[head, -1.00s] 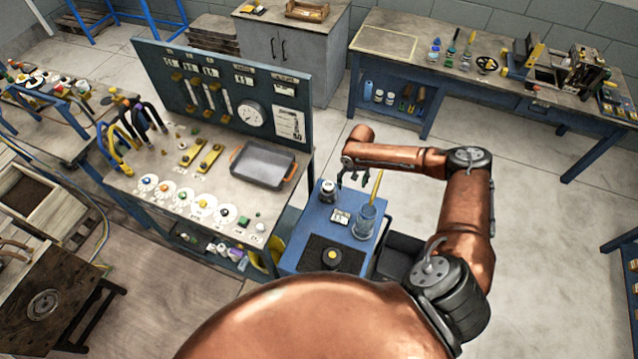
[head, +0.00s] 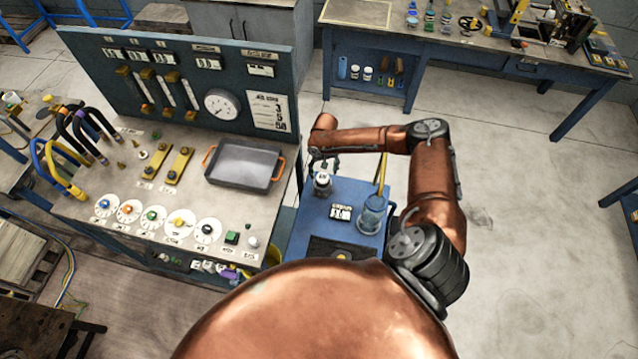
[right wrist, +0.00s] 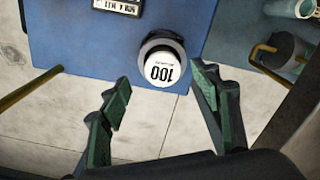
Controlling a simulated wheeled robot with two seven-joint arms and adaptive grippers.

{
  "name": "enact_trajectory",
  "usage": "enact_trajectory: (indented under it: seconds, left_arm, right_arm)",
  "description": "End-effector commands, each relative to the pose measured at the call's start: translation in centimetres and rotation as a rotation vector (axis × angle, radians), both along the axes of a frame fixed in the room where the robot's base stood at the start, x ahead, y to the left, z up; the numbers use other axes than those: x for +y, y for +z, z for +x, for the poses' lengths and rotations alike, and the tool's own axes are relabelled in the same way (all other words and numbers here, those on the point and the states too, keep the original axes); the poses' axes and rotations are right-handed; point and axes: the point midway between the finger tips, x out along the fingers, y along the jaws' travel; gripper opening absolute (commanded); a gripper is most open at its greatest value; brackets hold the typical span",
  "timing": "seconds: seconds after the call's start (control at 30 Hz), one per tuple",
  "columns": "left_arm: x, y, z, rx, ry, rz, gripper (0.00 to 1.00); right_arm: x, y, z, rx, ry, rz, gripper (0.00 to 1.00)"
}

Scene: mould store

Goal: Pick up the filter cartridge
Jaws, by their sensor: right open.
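The filter cartridge appears to be the small round canister (head: 322,184) with a white top and dark body, standing upright at the far left corner of the blue cart. In the right wrist view its white top (right wrist: 163,66) reads "100". My right gripper (head: 323,163) is just behind it in the head view. In the right wrist view the right gripper (right wrist: 162,88) is open, with its green-padded fingers spread and the canister just beyond the gap between the tips. Nothing is held. My left gripper is not in view.
A workbench with a grey tray (head: 243,165) and gauge panel stands to the left. Open floor lies to the right.

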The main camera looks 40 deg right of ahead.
Motion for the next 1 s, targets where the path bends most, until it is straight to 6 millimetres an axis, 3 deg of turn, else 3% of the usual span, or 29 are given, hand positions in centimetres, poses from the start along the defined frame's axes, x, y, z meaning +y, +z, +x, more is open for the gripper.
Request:
enact_trajectory:
  seconds: [0.1, 0.2, 0.43, 0.63, 0.73, 1.0]
  left_arm:
    - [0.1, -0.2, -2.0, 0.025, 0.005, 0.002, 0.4]
    - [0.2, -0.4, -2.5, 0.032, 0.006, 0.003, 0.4]
    - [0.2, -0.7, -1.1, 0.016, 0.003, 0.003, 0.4]
    - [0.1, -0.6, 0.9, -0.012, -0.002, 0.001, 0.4]
    - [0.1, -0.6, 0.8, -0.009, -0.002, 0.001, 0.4]
    - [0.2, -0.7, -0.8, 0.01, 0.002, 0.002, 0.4]
  right_arm:
    - [-0.1, -1.2, 0.1, 0.0, -0.003, -0.001, 0.57]
    - [0.0, -2.6, 0.6, 0.0, -0.003, -0.001, 0.57]
    - [0.2, -5.4, 0.8, 0.0, -0.002, 0.0, 0.57]
    - [0.2, -5.7, 0.9, -0.001, -0.001, 0.0, 0.57]
    - [0.3, -5.6, 0.9, -0.001, 0.0, 0.0, 0.56]
    - [0.3, -5.6, 0.9, -0.001, 0.0, 0.0, 0.38]
